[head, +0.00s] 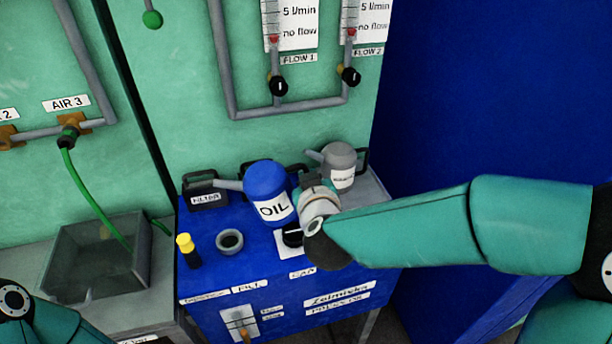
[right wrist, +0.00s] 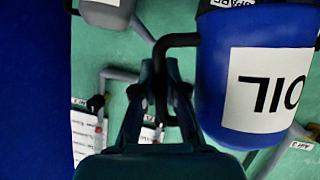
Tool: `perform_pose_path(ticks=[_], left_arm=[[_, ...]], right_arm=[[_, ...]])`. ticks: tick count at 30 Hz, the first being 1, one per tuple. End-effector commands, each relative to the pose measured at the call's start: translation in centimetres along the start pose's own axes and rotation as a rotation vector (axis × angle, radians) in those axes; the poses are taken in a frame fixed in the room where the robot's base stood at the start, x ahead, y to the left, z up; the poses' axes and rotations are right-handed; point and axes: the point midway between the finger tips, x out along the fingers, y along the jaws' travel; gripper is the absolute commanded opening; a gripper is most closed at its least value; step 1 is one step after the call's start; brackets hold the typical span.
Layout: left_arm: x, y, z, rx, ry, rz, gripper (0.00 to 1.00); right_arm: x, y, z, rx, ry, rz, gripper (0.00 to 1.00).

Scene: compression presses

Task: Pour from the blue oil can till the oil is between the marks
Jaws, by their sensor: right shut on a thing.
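The blue oil can (head: 266,184) with a white OIL label stands upright over the blue cabinet top, its grey spout pointing left. I cannot tell whether its base touches the top. My right gripper (head: 312,190) is at the can's right side. In the right wrist view its fingers (right wrist: 163,75) are shut on the black handle of the can (right wrist: 262,70). The round fill opening (head: 230,241) has a dark inside and is in front and left of the can, apart from the spout. The oil level and marks cannot be made out. My left gripper is out of view.
A yellow-capped dipstick (head: 186,244) stands left of the opening. A black FILTER box (head: 203,193) is behind it. A grey can (head: 340,164) stands behind my right gripper. A black knob (head: 292,236) is in front of the oil can. Pipes and flow meters line the wall.

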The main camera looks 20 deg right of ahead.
Motion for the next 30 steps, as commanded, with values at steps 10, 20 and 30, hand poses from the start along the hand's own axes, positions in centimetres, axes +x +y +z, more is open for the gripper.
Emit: perform_pose_path(ticks=[10,20,30], left_arm=[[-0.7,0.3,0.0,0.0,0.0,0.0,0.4],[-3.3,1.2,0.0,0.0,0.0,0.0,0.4],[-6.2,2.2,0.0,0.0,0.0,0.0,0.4]], right_arm=[[-0.2,0.0,-0.5,-0.003,0.006,-0.013,0.0],[-0.4,0.0,-1.2,-0.135,0.004,0.041,0.0],[-0.8,0.1,-1.9,-0.329,0.003,0.121,0.0]])
